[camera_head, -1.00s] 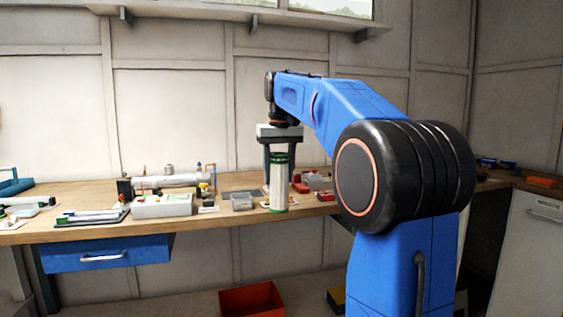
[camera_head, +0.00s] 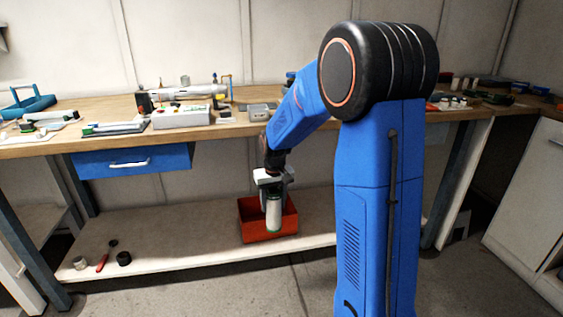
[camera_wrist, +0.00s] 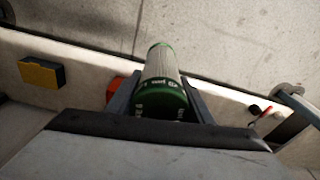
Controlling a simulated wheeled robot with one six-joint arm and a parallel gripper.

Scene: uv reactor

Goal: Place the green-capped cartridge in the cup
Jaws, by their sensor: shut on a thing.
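My gripper (camera_head: 273,182) is shut on a pale cylindrical cartridge (camera_head: 273,214), which hangs upright below the bench top. In the head view its lower end is green. In the wrist view the cartridge (camera_wrist: 163,72) has a ribbed pale body and a green cap with white print between the two fingers (camera_wrist: 162,95). In the head view it overlaps the red bin (camera_head: 250,226) on the lower shelf; the wrist view shows floor beyond its far end. I cannot make out a clear cup.
The lower shelf (camera_head: 190,247) holds a small pale jar (camera_head: 80,263), a red-handled tool (camera_head: 102,263) and a black round piece (camera_head: 124,258). A yellow-and-black box (camera_wrist: 41,73) shows in the wrist view. The bench top (camera_head: 75,145) above carries apparatus. Floor in front is clear.

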